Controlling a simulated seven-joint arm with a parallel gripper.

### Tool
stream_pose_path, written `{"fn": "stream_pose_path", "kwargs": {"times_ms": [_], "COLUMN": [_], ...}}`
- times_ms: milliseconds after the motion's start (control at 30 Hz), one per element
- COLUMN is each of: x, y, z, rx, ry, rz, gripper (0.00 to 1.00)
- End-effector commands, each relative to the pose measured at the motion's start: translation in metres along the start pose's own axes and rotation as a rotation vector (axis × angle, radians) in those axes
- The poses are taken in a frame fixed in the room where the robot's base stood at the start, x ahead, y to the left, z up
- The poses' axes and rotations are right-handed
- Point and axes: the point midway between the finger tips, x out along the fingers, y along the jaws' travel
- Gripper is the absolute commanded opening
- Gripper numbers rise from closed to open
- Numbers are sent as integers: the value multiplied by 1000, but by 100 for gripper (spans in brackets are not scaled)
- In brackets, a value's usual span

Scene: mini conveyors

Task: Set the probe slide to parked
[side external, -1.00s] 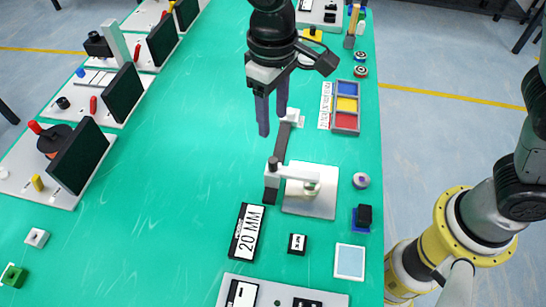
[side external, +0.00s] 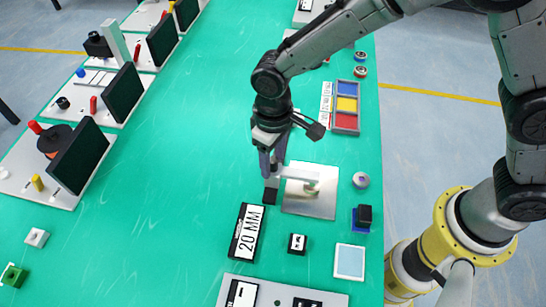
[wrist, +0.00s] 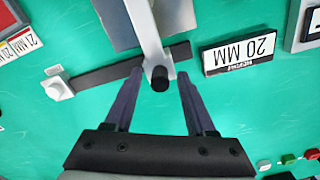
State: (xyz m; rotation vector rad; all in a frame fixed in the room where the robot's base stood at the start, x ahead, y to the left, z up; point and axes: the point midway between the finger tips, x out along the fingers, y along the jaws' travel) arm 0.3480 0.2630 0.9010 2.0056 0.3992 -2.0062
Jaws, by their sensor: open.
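The likely probe slide is a pale arm over a grey plate (side external: 310,203), with a dark bar crossing under the arm's end. In the wrist view the pale arm (wrist: 148,35) ends in a black knob (wrist: 160,80), and the dark bar (wrist: 105,72) runs to a white block (wrist: 57,88). In the side view a black end piece (side external: 270,195) shows just below my fingers. My gripper (side external: 272,168) is open, its fingertips on either side of the knob in the wrist view. I cannot tell whether they touch it. My gripper hides most of the bar in the side view.
A black-framed "20 MM" sign (side external: 248,232) lies close by, nearer the camera. A small black-and-white tile (side external: 297,243) and a pale blue square (side external: 350,261) sit to its right. A tray of coloured bins (side external: 346,106) stands behind.

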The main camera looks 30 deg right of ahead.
Motion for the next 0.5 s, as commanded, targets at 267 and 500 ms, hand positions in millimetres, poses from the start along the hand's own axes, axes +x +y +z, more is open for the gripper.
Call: {"fn": "stream_pose_path", "kwargs": {"times_ms": [267,500], "x": [2,1], "y": [0,0], "z": [0,0], "rx": [0,0], "ry": [0,0], "rz": [0,0], "gripper": [56,14]}}
